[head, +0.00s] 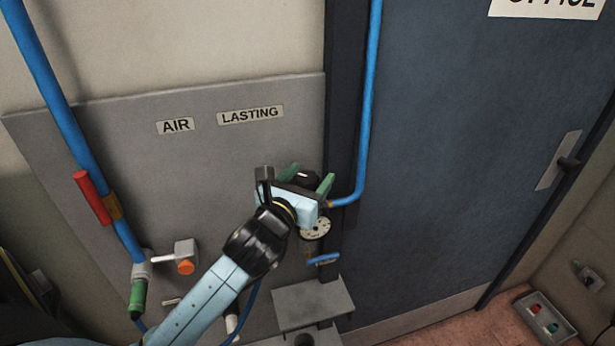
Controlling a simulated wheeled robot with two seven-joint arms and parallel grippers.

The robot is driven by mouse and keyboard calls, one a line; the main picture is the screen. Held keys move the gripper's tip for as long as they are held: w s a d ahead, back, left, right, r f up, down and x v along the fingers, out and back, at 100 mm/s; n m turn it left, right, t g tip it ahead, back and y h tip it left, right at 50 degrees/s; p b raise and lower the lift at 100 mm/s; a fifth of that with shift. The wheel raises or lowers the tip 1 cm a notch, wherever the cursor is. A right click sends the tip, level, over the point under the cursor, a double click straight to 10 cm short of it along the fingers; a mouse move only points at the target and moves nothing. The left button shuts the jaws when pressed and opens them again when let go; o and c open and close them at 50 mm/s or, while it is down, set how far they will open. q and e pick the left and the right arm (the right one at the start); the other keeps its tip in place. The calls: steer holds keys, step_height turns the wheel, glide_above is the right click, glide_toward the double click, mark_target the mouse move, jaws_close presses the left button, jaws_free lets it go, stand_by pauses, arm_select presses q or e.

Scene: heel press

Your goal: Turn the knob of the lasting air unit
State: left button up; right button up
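The lasting air unit stands at the right edge of the grey panel, below the LASTING label (250,115). Its dark knob (304,175) shows partly beyond my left gripper. The round pale gauge (316,229) shows just below the gripper body, partly covered. My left gripper (308,178) reaches in from the lower left, with its green fingers spread apart, one on each side of the knob. I cannot tell whether they touch it. The gripper body and wrist hide much of the unit. My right gripper is out of view.
A blue pipe (369,100) runs down beside the door (460,150) into the unit. A blue lever (323,260) and a grey shelf (313,304) lie below. At left are a red-handled valve (92,197) and an orange knob (186,267). A tray (545,318) lies at lower right.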

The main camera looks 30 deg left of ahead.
mark_target(304, 186)
arm_select(q)
steer(key=shift+a, duration=0.15)
stand_by(0.5)
steer(key=n+y+b, duration=0.2)
steer(key=b, duration=0.1)
steer(key=g+y+b, duration=0.1)
steer(key=y, duration=0.1)
steer(key=shift+f+n, duration=0.25)
steer(key=shift+n, duration=0.15)
steer(key=shift+s+y+b, duration=0.35)
steer(key=shift+y+b, duration=0.05)
steer(key=b+v, duration=0.1)
steer(key=v, duration=0.6)
steer(key=shift+r, duration=0.15)
steer(key=p+v, duration=0.4)
steer(key=v, duration=0.2)
steer(key=w+d+f+m+h+b, duration=0.1)
steer(key=d+f+m+h+b, duration=0.1)
steer(key=f+m, duration=0.8)
steer(key=w+d+f+m+h+b, duration=0.2)
steer(key=d+f+m, duration=0.4)
steer(key=f, duration=1.4)
steer(key=shift+d+m+g+h+b, duration=0.2)
steer(key=shift+m+g+h+b, duration=0.25)
steer(key=shift+m+h, duration=1.25)
steer(key=shift+w+m+y, duration=0.15)
steer(key=shift+m+y, duration=0.35)
steer(key=shift+y, duration=0.1)
